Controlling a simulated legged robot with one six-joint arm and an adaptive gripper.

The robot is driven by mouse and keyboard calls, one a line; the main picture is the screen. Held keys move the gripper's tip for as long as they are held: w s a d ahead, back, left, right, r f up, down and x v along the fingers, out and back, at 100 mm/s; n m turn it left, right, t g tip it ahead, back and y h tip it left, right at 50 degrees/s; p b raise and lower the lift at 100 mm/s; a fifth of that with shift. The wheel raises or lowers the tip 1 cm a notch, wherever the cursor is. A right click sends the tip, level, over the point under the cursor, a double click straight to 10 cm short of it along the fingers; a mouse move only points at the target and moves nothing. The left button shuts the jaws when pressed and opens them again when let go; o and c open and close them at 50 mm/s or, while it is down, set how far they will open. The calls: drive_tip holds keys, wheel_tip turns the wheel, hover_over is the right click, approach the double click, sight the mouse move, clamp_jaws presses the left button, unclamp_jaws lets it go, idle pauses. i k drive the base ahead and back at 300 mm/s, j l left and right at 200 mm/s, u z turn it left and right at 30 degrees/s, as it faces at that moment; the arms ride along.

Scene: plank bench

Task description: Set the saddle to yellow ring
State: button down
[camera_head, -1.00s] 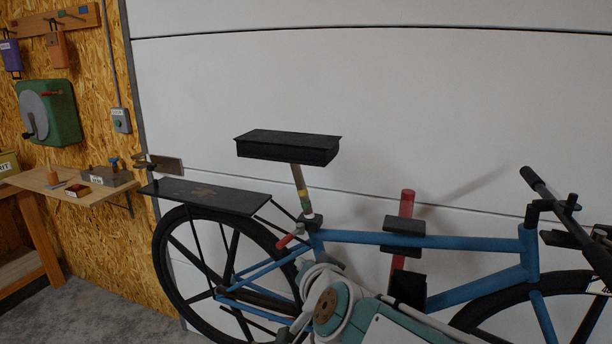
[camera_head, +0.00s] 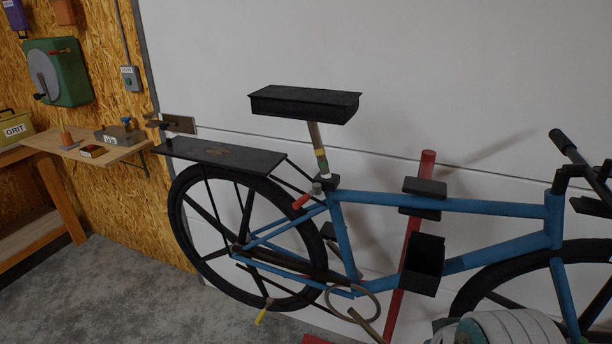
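The black saddle (camera_head: 304,104) sits on top of a pale seat post (camera_head: 315,135) that leans slightly. The yellow ring (camera_head: 320,154) is on the post, among other small colour bands, and shows above the frame clamp (camera_head: 326,182). A red lever (camera_head: 306,198) sticks out to the left at the clamp; I cannot tell whether it is tight. The blue bicycle frame (camera_head: 440,204) is held at a red stand. My gripper is not in view; only a rounded part of my arm shows at the bottom right, below the frame.
A black rear rack (camera_head: 220,152) lies left of the post. A red stand post (camera_head: 398,275) with black clamp blocks rises by the frame. A wooden bench (camera_head: 75,147) with small tools is at the left. The space around the saddle is clear.

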sight(312, 106)
drive_tip(key=i+j, duration=0.25)
drive_tip(key=j, duration=0.15)
drive_tip(key=i+j+z, duration=0.1)
drive_tip(key=i+j, duration=0.35)
drive_tip(key=j, duration=0.3)
